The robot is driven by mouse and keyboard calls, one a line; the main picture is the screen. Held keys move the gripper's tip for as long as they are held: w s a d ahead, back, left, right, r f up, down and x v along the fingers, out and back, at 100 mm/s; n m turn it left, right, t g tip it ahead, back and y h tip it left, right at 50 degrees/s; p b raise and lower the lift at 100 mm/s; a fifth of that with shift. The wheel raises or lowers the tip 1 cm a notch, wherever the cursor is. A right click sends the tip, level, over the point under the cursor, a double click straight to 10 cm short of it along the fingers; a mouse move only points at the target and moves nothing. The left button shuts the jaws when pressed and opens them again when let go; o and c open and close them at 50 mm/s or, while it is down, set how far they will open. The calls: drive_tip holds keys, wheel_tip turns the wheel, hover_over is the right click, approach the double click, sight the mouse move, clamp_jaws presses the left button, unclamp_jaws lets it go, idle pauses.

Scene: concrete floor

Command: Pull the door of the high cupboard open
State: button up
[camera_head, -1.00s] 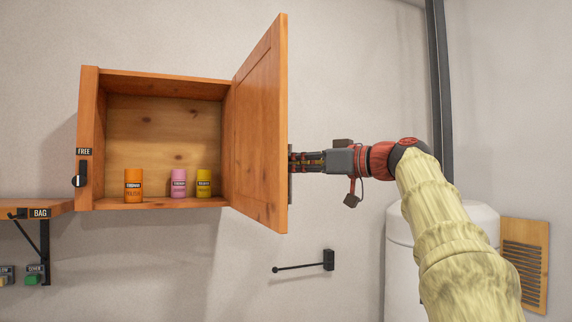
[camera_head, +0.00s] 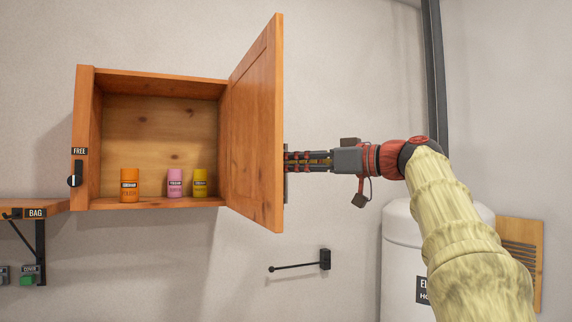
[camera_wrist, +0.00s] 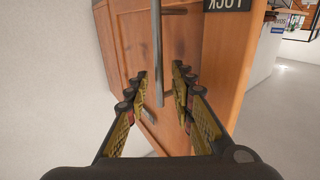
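The high cupboard (camera_head: 85,130) is a wooden box on the wall. Its door (camera_head: 256,130) is hinged on the right and stands wide open, jutting toward me, with the inside in plain view. My gripper (camera_head: 287,161) is at the door's outer face, on the right, its fingertips partly hidden by the door edge. In the wrist view the door's outer face (camera_wrist: 178,50) carries a long grey bar handle (camera_wrist: 157,55). My gripper's fingers (camera_wrist: 160,92) are spread with the handle between them, and gaps show on both sides.
Orange (camera_head: 129,187), pink (camera_head: 175,184) and yellow (camera_head: 200,183) containers stand inside the cupboard. A shelf (camera_head: 55,205) is at the lower left. A black wall rod (camera_head: 298,266) is below the door. A white tank (camera_head: 400,245) stands behind my arm.

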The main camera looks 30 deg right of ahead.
drive_tip(key=v, duration=0.9)
drive_tip(key=shift+s, duration=0.35)
drive_tip(key=shift+d, duration=0.1)
